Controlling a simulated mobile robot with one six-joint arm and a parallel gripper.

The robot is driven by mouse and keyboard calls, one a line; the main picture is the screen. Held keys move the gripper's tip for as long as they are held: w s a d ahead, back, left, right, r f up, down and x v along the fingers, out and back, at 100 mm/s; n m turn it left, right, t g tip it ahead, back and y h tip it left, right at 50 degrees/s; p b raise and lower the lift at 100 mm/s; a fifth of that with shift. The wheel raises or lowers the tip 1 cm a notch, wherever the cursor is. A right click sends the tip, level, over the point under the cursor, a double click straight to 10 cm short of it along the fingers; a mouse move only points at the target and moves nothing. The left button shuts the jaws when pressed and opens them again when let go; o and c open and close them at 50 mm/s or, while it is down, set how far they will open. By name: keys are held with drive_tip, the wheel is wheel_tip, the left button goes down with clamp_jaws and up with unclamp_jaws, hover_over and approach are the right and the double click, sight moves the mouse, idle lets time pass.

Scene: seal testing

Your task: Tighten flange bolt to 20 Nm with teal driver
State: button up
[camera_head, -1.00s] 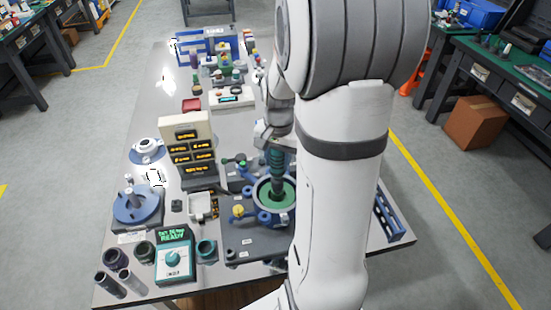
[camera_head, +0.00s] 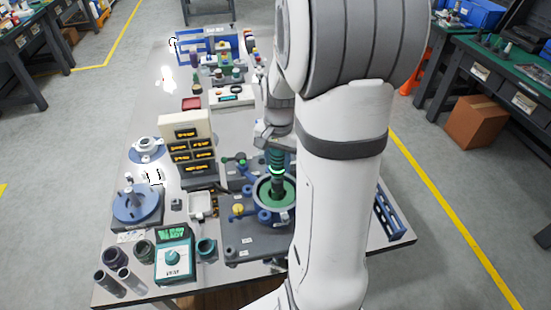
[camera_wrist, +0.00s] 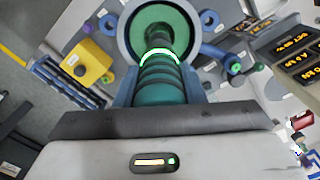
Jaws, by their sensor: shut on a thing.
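The teal driver (camera_head: 277,158) is held upright in my gripper (camera_head: 273,137), over the blue-rimmed round flange fixture (camera_head: 257,196) with a green inside. In the wrist view, my gripper (camera_wrist: 160,92) is shut around the ribbed teal driver (camera_wrist: 162,85), which points into the flange ring (camera_wrist: 125,33). A green ring glows on the driver. Its dark lower end reaches down into the green middle of the fixture. The bolt is hidden, so I cannot tell how the tip sits on it.
A display stand (camera_head: 187,130) with orange readouts stands left of the fixture. A blue disc fixture (camera_head: 137,205), dark cylinders (camera_head: 106,284) and a teal cup (camera_head: 207,248) are further left and front. A blue rack (camera_head: 388,215) lies at the right edge. My arm covers the fixture's right side.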

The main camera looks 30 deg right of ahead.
drive_tip(key=shift+f, duration=0.1)
idle(0.7)
drive_tip(key=shift+r+p, duration=1.75)
drive_tip(key=shift+r, duration=0.8)
drive_tip(key=shift+f, duration=0.1)
